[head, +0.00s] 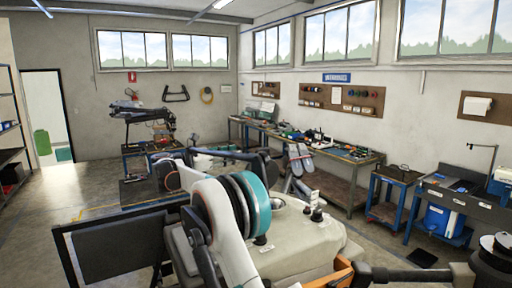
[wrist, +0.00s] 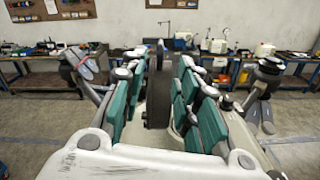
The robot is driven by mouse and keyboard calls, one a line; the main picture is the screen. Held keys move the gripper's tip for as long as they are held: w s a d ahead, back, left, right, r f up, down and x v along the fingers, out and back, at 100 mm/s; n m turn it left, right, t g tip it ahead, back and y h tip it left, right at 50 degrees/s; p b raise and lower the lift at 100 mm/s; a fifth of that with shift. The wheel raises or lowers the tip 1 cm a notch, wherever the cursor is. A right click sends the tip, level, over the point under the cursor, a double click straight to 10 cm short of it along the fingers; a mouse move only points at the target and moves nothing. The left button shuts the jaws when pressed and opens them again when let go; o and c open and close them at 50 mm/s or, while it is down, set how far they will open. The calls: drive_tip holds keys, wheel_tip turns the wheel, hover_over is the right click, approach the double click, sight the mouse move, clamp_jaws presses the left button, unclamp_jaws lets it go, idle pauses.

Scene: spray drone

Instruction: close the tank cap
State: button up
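The spray drone (head: 300,238) fills the lower middle of the head view, with a pale body and small dark fittings (head: 316,213) on top. My white arm with a teal ring crosses in front of it and hides part of it. In the wrist view my gripper (wrist: 162,75) has two teal-padded fingers standing apart. A dark upright thing (wrist: 157,100) shows in the gap between them. I cannot tell whether it is the tank cap or whether a finger touches it. A drone motor (wrist: 267,75) is to the right of the fingers. My gripper is not clear in the head view.
A long workbench (head: 340,165) with tools runs along the right wall. A small blue-framed table (head: 395,180) and a sink bench (head: 460,205) stand at the right. A drone arm (wrist: 88,70) sticks out left of the fingers. The floor (head: 45,215) at the left is clear.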

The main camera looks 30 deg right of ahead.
sight(262, 149)
drive_tip(key=d+p, duration=0.1)
drive_tip(key=d, duration=0.3)
drive_tip(key=d+p, duration=0.1)
drive_tip(key=d, duration=0.4)
drive_tip(key=s+d+p, duration=0.1)
drive_tip(key=d, duration=0.3)
drive_tip(key=shift+d, duration=0.2)
clamp_jaws()
